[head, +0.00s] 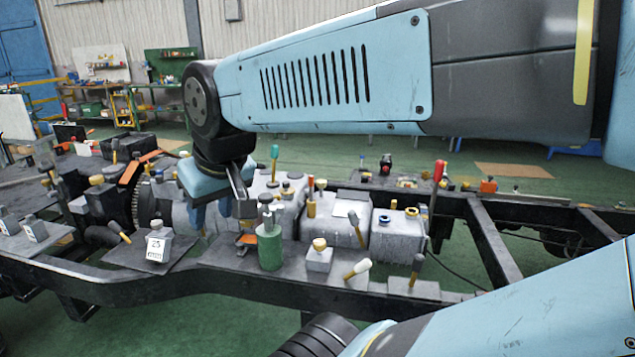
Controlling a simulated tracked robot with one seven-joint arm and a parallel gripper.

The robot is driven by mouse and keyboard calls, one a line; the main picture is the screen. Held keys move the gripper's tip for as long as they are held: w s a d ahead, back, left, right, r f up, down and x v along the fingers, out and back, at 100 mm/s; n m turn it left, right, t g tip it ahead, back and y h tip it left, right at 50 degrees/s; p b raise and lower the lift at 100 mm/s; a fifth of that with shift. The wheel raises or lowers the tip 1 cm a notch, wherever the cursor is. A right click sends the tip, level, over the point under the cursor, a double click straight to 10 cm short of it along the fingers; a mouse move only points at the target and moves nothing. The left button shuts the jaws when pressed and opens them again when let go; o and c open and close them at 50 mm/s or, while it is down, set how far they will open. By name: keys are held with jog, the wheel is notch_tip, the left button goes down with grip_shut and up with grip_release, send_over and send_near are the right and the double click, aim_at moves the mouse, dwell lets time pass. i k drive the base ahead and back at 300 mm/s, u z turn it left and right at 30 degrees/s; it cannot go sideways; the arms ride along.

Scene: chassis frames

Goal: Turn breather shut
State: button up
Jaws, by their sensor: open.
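My gripper (222,207) hangs from the blue arm, pointing down over the grey gearbox housings on the chassis frame. It is open, and I see nothing held between its fingers. I cannot tell for sure which fitting is the breather; several small capped and levered fittings stand on the housings. A green cylinder with a grey top (270,246) stands just right of and nearer than the gripper. A grey block with a yellow knob (319,256) stands further right. The gripper and wrist hide part of the housing behind them.
A tagged grey block (158,245) stands to the left. A white-tipped lever (357,269) and a red-topped upright handle (438,190) stand to the right. Dark chassis rails (493,240) run right with open gaps between them. My own blue arm link covers the upper right.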

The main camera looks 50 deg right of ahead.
aim_at(321, 184)
jog(key=z, duration=1.45)
jog(key=k, duration=0.9)
jog(key=i, duration=1.05)
jog(key=u, duration=0.1)
